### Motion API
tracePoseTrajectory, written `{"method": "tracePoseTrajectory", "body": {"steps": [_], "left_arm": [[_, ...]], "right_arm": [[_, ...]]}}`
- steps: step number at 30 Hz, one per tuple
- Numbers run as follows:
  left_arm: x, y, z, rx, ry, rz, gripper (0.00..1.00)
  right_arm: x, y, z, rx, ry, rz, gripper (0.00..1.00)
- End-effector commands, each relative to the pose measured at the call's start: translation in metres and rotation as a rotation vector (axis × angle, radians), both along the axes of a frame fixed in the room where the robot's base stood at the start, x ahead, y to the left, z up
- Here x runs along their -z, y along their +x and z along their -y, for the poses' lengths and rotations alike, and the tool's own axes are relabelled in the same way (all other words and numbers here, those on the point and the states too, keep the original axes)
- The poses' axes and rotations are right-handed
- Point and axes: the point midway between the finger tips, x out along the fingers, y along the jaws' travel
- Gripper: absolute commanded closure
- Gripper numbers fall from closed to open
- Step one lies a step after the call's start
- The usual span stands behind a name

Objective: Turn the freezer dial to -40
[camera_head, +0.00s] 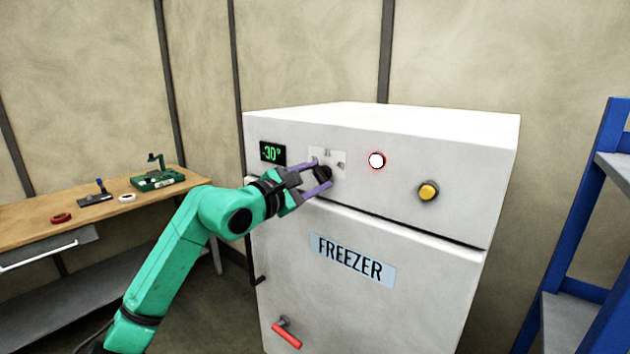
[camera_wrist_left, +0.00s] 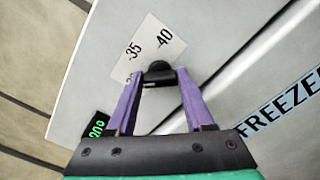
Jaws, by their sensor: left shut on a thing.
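The white freezer (camera_head: 400,281) stands with its front facing me. Its black dial (camera_head: 323,173) sits on a pale scale plate in the upper left of the front. My left gripper (camera_head: 319,176) is shut on the dial, with its purple fingers on either side of it. In the left wrist view the dial (camera_wrist_left: 159,72) shows between the fingertips, and the scale plate (camera_wrist_left: 150,47) reads -35 and -40 above it. The rest of the scale is hidden, and I cannot tell where the dial points. The green display (camera_head: 272,153) reads -30°. My right gripper is not in view.
A white round light with a red rim (camera_head: 377,160) and a yellow button (camera_head: 428,191) are right of the dial. A red handle (camera_head: 287,334) is low on the door. A wooden bench (camera_head: 100,208) with tools stands left, a blue rack (camera_head: 575,230) right.

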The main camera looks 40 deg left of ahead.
Motion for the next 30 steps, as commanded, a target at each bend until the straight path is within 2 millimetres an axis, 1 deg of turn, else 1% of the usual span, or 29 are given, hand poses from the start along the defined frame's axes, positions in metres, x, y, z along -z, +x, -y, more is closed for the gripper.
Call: {"method": "tracePoseTrajectory", "body": {"steps": [1,8,12,18,24,30], "left_arm": [[0.005,0.0,0.0,-0.001,0.02,0.0,1.0],[0.008,-0.001,0.0,-0.003,0.163,-0.002,1.0],[0.01,-0.001,0.0,-0.003,0.284,-0.006,1.0],[0.008,-0.001,0.0,-0.004,0.473,-0.011,1.0],[0.007,-0.001,0.0,-0.004,0.662,-0.015,1.0],[0.006,0.0,-0.001,-0.002,0.851,-0.021,1.0]], "right_arm": [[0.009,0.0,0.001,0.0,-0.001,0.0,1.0],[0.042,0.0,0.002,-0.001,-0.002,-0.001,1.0],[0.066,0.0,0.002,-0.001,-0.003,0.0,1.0],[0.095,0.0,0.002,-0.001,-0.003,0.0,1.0],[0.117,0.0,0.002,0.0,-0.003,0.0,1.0],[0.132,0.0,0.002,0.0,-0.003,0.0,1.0]]}}
